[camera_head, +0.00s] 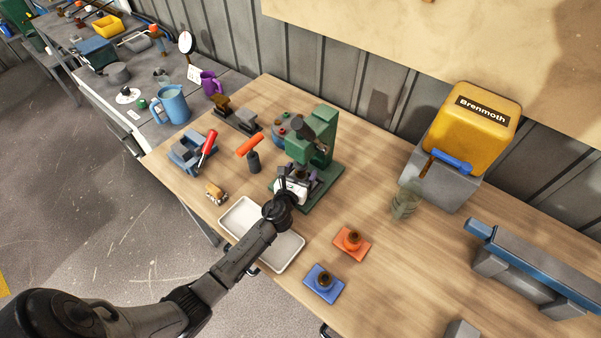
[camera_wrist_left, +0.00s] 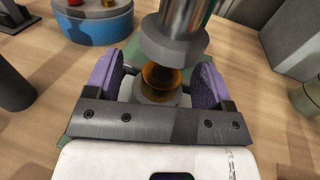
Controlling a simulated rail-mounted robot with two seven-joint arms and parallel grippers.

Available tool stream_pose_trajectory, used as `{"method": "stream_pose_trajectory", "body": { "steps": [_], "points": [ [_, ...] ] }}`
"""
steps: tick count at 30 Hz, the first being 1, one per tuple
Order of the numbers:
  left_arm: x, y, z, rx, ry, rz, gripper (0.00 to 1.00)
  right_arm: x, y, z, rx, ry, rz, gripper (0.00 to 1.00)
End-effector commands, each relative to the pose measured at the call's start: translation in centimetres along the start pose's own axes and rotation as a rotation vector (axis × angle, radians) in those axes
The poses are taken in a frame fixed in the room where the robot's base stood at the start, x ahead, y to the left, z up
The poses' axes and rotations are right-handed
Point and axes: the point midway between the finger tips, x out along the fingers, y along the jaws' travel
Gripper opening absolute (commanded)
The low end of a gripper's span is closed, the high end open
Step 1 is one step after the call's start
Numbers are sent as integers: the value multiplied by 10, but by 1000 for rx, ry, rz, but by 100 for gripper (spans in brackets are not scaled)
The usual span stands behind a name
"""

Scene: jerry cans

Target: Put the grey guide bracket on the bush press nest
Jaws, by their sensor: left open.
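The green bush press (camera_head: 322,140) stands on the wooden bench. My left gripper (camera_head: 296,182) is at its nest; its white body hides most of the nest in the head view. In the left wrist view, the purple-padded fingers of this gripper (camera_wrist_left: 156,88) are open, one on each side of a light grey piece with a bronze bush (camera_wrist_left: 160,78). This piece looks like the grey guide bracket (camera_wrist_left: 172,99), sitting under the press ram (camera_wrist_left: 175,38). Whether the pads touch it and whether it is fully seated cannot be told. My right gripper is not in view.
A white tray (camera_head: 238,214) lies below my left forearm. An orange bracket (camera_head: 346,251) and a blue bracket (camera_head: 315,292) with bushes lie right of it. An orange-handled tool (camera_head: 250,147) stands left of the press. A glass jar (camera_head: 405,200) and yellow machine (camera_head: 470,125) stand right.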

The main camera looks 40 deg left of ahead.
Motion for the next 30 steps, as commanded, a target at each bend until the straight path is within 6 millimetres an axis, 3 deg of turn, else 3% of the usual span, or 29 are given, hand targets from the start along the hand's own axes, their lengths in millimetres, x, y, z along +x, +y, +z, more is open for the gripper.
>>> {"method": "stream_pose_trajectory", "body": {
  "steps": [5,18,24,30],
  "points": [
    [-18,0,2,1,1,-2,76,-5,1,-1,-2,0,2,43],
    [-96,0,2,0,1,0,76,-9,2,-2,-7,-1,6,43],
    [-115,0,2,0,0,0,76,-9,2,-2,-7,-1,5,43],
    [-120,0,2,-1,-1,0,76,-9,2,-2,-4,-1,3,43]
  ]
}}
